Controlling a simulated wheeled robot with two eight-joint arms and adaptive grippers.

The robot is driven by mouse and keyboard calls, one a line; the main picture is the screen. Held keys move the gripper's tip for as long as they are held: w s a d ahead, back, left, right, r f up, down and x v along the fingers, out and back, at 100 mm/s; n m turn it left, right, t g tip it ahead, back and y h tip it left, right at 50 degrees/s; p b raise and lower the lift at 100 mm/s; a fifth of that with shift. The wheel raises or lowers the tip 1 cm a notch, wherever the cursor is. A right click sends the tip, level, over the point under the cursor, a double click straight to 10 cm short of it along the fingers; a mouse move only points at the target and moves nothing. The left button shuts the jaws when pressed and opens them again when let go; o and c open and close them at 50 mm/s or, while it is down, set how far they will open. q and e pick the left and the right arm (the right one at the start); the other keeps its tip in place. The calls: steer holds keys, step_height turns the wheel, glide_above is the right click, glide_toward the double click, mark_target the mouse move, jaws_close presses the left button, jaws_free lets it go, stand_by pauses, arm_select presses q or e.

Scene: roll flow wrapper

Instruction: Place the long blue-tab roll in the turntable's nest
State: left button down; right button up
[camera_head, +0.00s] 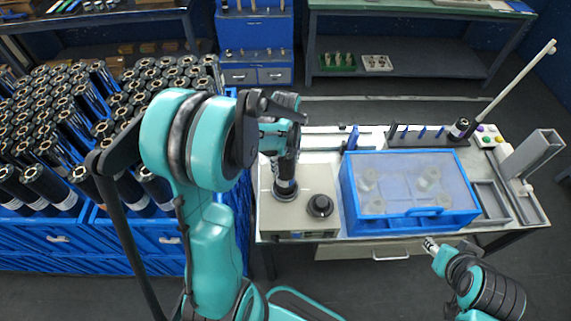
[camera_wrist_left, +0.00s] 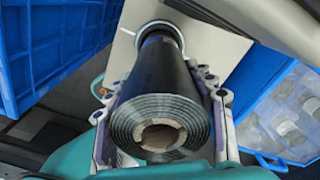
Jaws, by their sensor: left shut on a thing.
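A long black roll (camera_head: 287,168) stands about upright over the turntable's nest (camera_head: 284,194) on the beige box. My left gripper (camera_head: 281,136) is shut around the roll's upper part. In the left wrist view the roll (camera_wrist_left: 156,88) shows its wound end with a brown core, with gripper fingers on both sides. Its far end meets a pale ring; I cannot tell whether it is fully seated.
A dark knob (camera_head: 320,205) sits on the box beside the nest. A blue case with a clear lid (camera_head: 411,180) stands to the right. Several black rolls (camera_head: 45,185) fill blue crates on the left. A short dark roll (camera_head: 460,129) stands at the bench's back right.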

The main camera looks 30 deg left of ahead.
arm_select(q)
steer(key=shift+f, duration=0.15)
steer(key=c, duration=0.6)
jaws_free()
